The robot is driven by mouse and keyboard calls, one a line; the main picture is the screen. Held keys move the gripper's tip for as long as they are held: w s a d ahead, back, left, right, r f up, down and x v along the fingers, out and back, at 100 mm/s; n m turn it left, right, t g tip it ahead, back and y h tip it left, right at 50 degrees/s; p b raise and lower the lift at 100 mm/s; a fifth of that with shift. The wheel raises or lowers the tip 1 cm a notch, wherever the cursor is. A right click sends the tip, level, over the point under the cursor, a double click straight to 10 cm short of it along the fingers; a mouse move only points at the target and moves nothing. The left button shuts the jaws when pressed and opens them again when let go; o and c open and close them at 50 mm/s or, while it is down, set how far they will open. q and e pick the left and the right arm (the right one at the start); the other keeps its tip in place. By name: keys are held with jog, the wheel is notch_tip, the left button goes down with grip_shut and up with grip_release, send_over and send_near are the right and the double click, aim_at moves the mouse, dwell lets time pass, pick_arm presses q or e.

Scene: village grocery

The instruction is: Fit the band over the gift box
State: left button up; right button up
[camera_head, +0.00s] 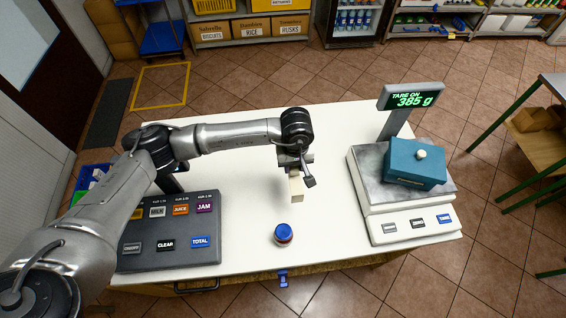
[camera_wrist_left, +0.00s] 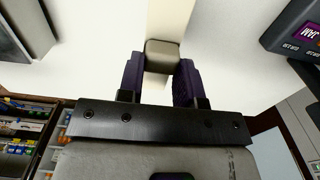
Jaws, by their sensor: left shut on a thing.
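The teal gift box (camera_head: 415,168) with a pale knob on top sits on the metal plate of the scale (camera_head: 365,170), at the right of the counter. My left gripper (camera_head: 295,172) is over the middle of the counter, left of the scale and apart from the box. It is shut on a cream piece that looks like the band (camera_head: 296,190). My right gripper is not in view.
A jar with a blue lid (camera_head: 284,232) stands near the counter's front edge. A dark key panel (camera_head: 180,256) lies at the left. The scale's display post (camera_head: 394,122) rises behind the gift box. The white counter (camera_head: 330,225) is clear between the jar and the scale.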

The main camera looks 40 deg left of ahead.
pick_arm(q)
notch_tip(320, 180, up, 14)
jog(key=d+p, duration=0.1)
jog(key=p, duration=0.4)
jog(key=shift+f, duration=0.15)
dwell(0.3)
